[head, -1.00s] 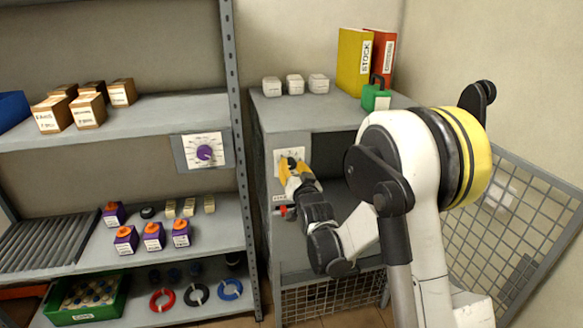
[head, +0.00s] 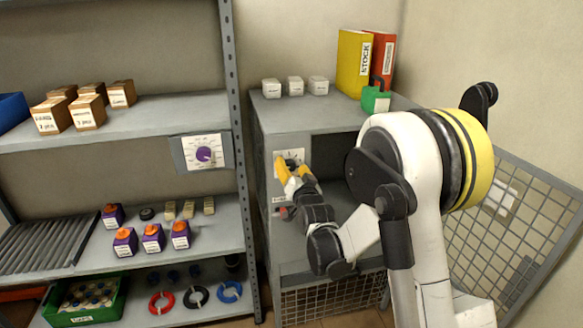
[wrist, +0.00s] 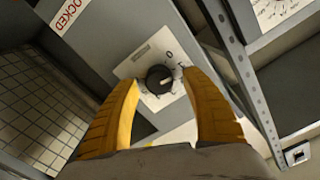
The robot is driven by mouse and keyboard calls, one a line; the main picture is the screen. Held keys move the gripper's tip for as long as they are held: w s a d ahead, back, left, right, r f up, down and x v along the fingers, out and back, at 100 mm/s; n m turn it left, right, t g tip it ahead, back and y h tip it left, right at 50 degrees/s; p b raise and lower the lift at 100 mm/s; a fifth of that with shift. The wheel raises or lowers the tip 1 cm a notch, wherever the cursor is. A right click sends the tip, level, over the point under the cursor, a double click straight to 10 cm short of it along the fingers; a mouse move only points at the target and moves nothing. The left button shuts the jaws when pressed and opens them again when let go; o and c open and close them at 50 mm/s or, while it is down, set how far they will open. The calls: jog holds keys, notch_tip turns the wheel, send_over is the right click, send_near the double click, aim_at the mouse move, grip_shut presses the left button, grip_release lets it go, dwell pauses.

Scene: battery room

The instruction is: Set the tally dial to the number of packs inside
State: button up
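A black knob (wrist: 159,79) on a pale plate marked 0 sits on the grey cabinet's front; in the head view its plate (head: 297,155) is partly hidden by my gripper. My gripper (head: 283,168) is at this plate. In the wrist view its yellow fingers (wrist: 158,82) are spread, one on each side of the knob, with visible gaps. A second dial, a purple knob (head: 204,154) on a numbered white plate, hangs on the left shelf. The cabinet's opening (head: 335,157) is dark and partly blocked by my arm; I cannot make out packs inside.
The mesh door (head: 515,205) stands open at right. Three white boxes (head: 295,86), binders (head: 353,58) and a green padlock-like item (head: 376,98) stand on the cabinet. The left shelf holds brown boxes (head: 87,111) and several purple packs with orange caps (head: 153,238). A shelf post (head: 237,140) stands close left of my gripper.

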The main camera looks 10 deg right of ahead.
jog(key=shift+s, duration=0.15)
jog(key=s, duration=1.1)
jog(key=shift+s, duration=0.4)
jog(key=s+f+n+g, duration=0.1)
jog(key=s+n+g, duration=0.4)
jog(key=s, duration=2.4)
jog(key=g, duration=0.6)
jog(key=shift+s+f, duration=0.15)
jog(key=shift+s, duration=0.2)
